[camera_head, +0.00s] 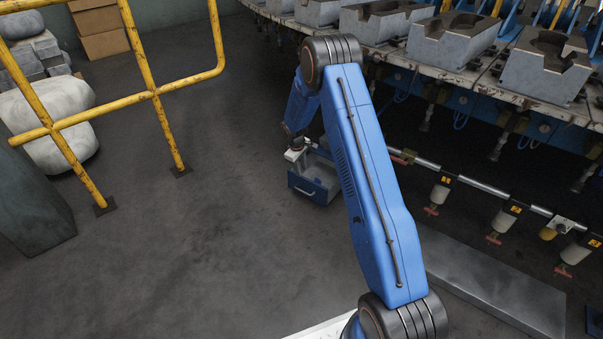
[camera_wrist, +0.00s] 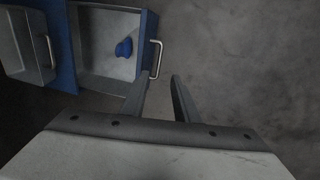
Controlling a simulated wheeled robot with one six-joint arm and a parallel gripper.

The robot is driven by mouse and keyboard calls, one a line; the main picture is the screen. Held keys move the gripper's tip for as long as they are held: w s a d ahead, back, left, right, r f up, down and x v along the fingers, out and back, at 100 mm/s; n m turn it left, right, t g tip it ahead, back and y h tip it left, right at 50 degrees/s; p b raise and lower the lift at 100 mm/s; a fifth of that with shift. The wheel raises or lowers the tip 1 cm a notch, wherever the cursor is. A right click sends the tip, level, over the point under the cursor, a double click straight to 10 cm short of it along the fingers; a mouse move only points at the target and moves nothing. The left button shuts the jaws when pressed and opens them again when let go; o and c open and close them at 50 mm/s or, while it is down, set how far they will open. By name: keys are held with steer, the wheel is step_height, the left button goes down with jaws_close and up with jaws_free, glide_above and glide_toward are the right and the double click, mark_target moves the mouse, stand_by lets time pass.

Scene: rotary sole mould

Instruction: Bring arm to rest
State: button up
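My arm (camera_head: 365,170) reaches forward and bends down at the elbow. My gripper (camera_wrist: 159,80) shows in the wrist view as two dark fingers with a gap between them and nothing held. In the head view its fingers cannot be made out behind the arm. Beyond the fingertips is an open drawer (camera_wrist: 90,72) with a metal handle (camera_wrist: 156,58). The left fingertip appears close to this handle; contact cannot be told. A small blue object (camera_wrist: 124,47) lies inside. A blue drawer unit (camera_head: 315,184) stands below the wrist in the head view.
A second grey compartment with a handle (camera_wrist: 50,50) is at the left. The rotary machine with grey moulds (camera_head: 463,38) and hanging valves (camera_head: 505,217) fills the right. A yellow railing (camera_head: 150,95) stands left. Floor between is clear.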

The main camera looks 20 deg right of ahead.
steer(key=shift+r, duration=0.1)
stand_by(0.4)
steer(key=s+a+r+m, duration=0.1)
steer(key=s+r, duration=0.4)
steer(key=r, duration=0.5)
steer(key=s+a+r+m+t, duration=0.1)
steer(key=s+r, duration=0.3)
steer(key=r, duration=0.5)
steer(key=s+a+r+m, duration=0.1)
steer(key=s+r, duration=0.4)
steer(key=r, duration=0.5)
steer(key=s+a+r+m+t, duration=0.1)
steer(key=s+r, duration=0.5)
steer(key=s, duration=0.2)
steer(key=s+a+r, duration=0.1)
steer(key=s+r, duration=0.5)
steer(key=s, duration=0.2)
steer(key=s+a+r+m+y, duration=0.1)
steer(key=s, duration=1.2)
steer(key=s+a+m+t, duration=0.1)
steer(key=s, duration=1.3)
steer(key=shift+a+r+m+t+y, duration=0.3)
steer(key=shift+a+r+m+y, duration=0.1)
